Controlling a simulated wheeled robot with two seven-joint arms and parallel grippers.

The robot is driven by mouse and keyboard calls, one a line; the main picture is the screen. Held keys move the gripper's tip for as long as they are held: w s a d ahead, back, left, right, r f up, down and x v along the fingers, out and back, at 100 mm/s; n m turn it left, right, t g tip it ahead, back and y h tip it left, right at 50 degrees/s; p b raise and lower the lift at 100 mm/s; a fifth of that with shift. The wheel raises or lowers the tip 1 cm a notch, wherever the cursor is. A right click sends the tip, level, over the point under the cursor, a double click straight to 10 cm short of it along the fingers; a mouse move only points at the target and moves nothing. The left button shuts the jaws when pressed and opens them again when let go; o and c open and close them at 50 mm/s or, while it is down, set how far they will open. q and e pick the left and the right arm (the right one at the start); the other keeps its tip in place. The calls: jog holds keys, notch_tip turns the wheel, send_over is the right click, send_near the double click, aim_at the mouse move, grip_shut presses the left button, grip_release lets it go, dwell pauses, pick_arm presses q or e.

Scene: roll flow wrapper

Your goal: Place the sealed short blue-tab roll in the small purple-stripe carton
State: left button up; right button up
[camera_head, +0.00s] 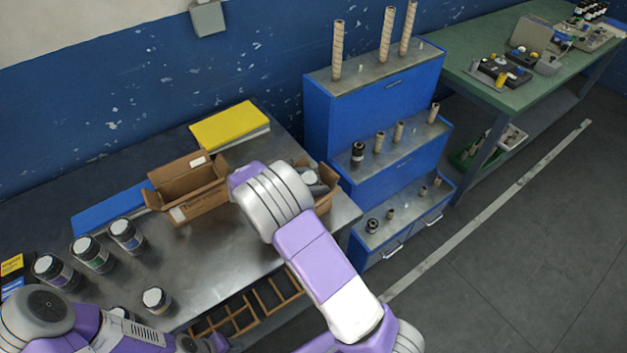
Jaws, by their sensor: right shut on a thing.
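An open brown carton (325,203) stands near the right end of the metal table, largely hidden behind my right wrist. No purple stripe can be made out on it. A grey, pale-topped object (311,178) shows at its opening; I cannot tell what it is. My right arm reaches in from the bottom right, and its wrist is over the table beside this carton. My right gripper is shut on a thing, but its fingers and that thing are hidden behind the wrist. I cannot make out a blue tab. My left arm is at the bottom left; its gripper does not show.
A larger open carton (180,210) stands left of my right wrist. Several dark, pale-topped cylinders (126,237) stand at the table's left. Yellow (229,124) and blue (105,207) stacks lie at the back. A blue stepped rack (335,115) holds upright tubes at the right.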

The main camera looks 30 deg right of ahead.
jog(key=shift+s+a+f, duration=0.1)
jog(key=shift+f, duration=0.35)
jog(key=o, duration=0.7)
jog(key=shift+o, duration=0.8)
jog(key=shift+s+f, duration=0.1)
jog(key=shift+f, duration=0.05)
jog(key=shift+r, duration=0.25)
jog(key=r+p+v, duration=0.1)
jog(key=p+v, duration=0.1)
jog(key=v, duration=1)
jog(key=shift+w, duration=0.2)
jog(key=shift+r+p, duration=0.25)
jog(key=shift+p, duration=0.1)
